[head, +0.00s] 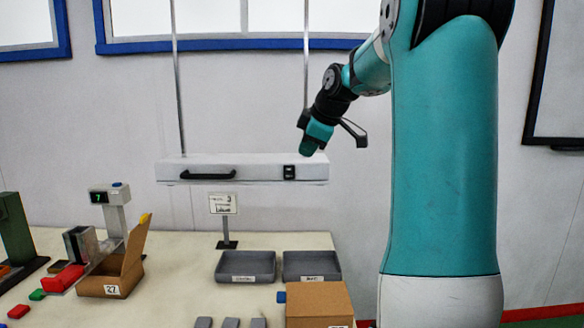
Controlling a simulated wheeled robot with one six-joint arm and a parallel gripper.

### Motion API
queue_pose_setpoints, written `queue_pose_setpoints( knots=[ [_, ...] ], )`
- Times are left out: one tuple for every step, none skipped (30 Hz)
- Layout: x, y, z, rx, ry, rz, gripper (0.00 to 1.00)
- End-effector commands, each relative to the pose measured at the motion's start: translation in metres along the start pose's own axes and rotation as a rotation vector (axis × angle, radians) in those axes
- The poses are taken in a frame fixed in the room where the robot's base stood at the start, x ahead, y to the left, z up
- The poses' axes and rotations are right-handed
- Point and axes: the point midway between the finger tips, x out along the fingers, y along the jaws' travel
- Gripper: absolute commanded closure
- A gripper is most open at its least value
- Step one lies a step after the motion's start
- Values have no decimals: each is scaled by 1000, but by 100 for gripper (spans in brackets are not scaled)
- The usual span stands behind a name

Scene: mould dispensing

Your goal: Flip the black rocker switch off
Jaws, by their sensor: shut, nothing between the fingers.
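The black rocker switch (289,172) sits on the front face of a white hanging panel (258,171), towards its right end. Which way the rocker is tilted is too small to tell. My gripper (308,149) is shut and empty, pointing down and to the left. Its tip is just above and to the right of the switch, near the panel's top edge. I see a gap in the picture between the tip and the switch, but cannot tell the depth between them.
A black handle (208,175) is on the panel's left part. Thin vertical rods rise from the panel. Below, the table holds two grey trays (246,266), a sign on a stand (224,205), a cardboard box (318,301) and an open carton (113,276).

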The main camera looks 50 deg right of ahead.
Motion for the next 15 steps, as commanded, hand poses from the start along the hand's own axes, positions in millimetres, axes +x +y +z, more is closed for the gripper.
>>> queue_pose_setpoints(
  knots=[
    [1, 0, 0, 0, 0, 0, 100],
    [1, -1, 0, 0, 0, -1, 100],
    [1, -1, 0, 0, 0, -1, 100],
    [1, -1, 0, 0, 1, -1, 100],
    [1, -1, 0, 0, 1, -1, 100],
    [1, -1, 0, 1, 1, -1, 100],
    [1, -1, 0, 1, 1, -2, 100],
    [2, -1, -1, 1, 1, -2, 100],
    [4, -1, -1, 2, 1, -3, 100],
    [6, -1, -1, 2, 2, -4, 100],
    [9, -1, -1, 2, 2, -5, 100],
    [13, -2, -1, 3, 2, -6, 100],
    [17, -1, -2, 3, 2, -6, 100],
    [22, -2, -2, 2, 2, -8, 100],
    [30, -2, -2, 1, 1, -8, 100]
  ],
)
